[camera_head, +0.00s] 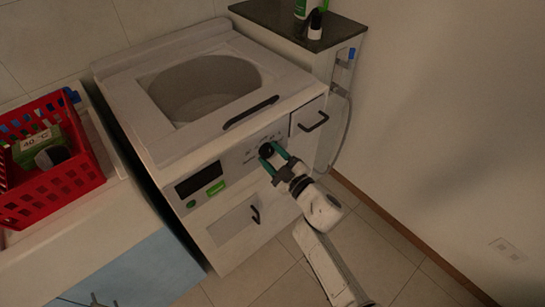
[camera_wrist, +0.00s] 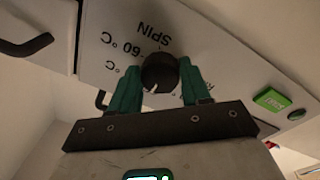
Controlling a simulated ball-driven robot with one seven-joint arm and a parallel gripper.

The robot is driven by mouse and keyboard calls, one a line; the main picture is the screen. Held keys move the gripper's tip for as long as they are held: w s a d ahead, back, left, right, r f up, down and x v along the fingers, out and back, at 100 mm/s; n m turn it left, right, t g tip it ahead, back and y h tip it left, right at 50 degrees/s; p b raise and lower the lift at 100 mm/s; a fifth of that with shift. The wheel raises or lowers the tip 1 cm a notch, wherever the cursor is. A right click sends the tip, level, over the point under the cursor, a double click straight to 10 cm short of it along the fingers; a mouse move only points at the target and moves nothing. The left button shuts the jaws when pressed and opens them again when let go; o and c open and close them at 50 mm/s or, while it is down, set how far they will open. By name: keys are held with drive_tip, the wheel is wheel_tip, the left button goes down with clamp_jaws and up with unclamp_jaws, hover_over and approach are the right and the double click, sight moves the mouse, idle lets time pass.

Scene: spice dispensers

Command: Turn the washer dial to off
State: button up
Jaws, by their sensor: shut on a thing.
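The white washer (camera_head: 160,148) stands in the middle of the head view, with a control panel on its front. Its round black dial (camera_head: 266,151) is on the panel, right of the dark display. In the wrist view the dial (camera_wrist: 160,73) shows a white pointer mark, with SPIN and temperature labels around it, upside down in this view. My gripper (camera_head: 273,158) has green fingers, one on each side of the dial. It is shut on the dial, as the wrist view (camera_wrist: 158,82) also shows. The off label cannot be made out.
A dark display (camera_head: 198,180) and green buttons (camera_head: 217,188) sit left of the dial. A drawer with a black handle (camera_head: 314,122) is at its right. A red basket (camera_head: 80,180) stands at the left. A dark-topped cabinet (camera_head: 290,22) and wall are to the right.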

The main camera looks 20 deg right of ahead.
idle(0.5)
drive_tip(key=o, duration=1.1)
drive_tip(key=shift+c, duration=0.2)
drive_tip(key=p+v, duration=0.2)
drive_tip(key=v, duration=0.8)
drive_tip(key=shift+s, duration=0.4)
drive_tip(key=shift+d, duration=0.1)
